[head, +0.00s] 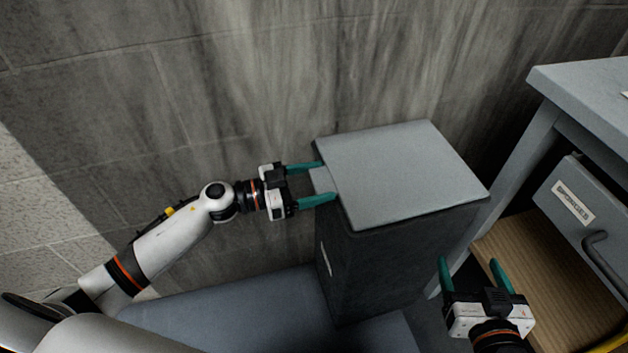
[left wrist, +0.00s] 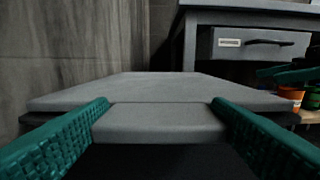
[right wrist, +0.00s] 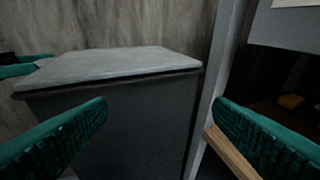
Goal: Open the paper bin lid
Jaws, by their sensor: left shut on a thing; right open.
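The paper bin (head: 375,255) is a dark box with a small white label on its left side. Its flat grey lid (head: 400,165) lies level across the top and also shows in the right wrist view (right wrist: 120,64). A small grey tab (left wrist: 158,122) sticks out from the lid's left edge. My left gripper (head: 328,180) is shut on this tab, one teal finger at each side. My right gripper (head: 467,262) is open and empty, low in front of the bin's right side. In its wrist view the bin's dark wall (right wrist: 150,125) stands ahead, between the fingers.
A grey desk (head: 590,90) with a labelled drawer (head: 580,215) stands to the right. A wooden shelf (head: 545,270) lies below it. A grey wall (head: 250,80) is close behind the bin. A blue-grey surface (head: 250,310) spans the lower middle.

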